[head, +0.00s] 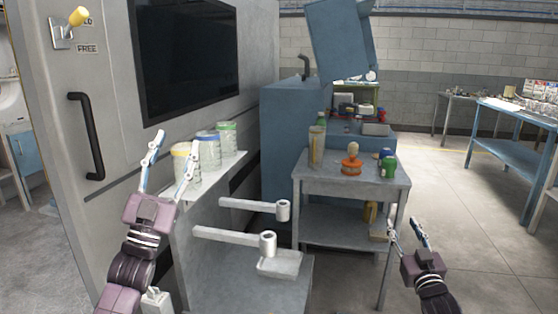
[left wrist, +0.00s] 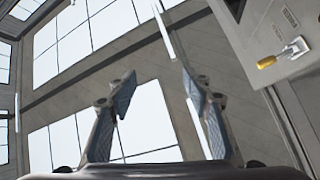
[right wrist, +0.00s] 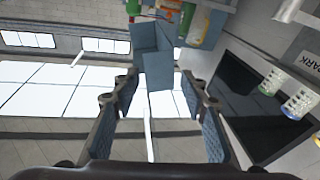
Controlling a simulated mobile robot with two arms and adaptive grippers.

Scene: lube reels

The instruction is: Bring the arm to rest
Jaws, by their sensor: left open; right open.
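My left gripper (head: 168,167) is raised in front of the grey machine panel, at the left of the head view. Its fingers point up, stand apart and hold nothing. In the left wrist view its open fingers (left wrist: 160,115) frame only the ceiling and windows. My right gripper (head: 408,232) is lower, at the right, in front of the grey cart. Its fingers are also apart and empty, as the right wrist view shows (right wrist: 158,115).
A white shelf (head: 226,164) with several capped jars (head: 208,150) is just right of my left gripper. Two grey arms with cylinder ends (head: 232,237) jut out. A grey cart (head: 345,181) holds bottles and an orange-based item (head: 351,165). Floor (head: 490,240) at right is clear.

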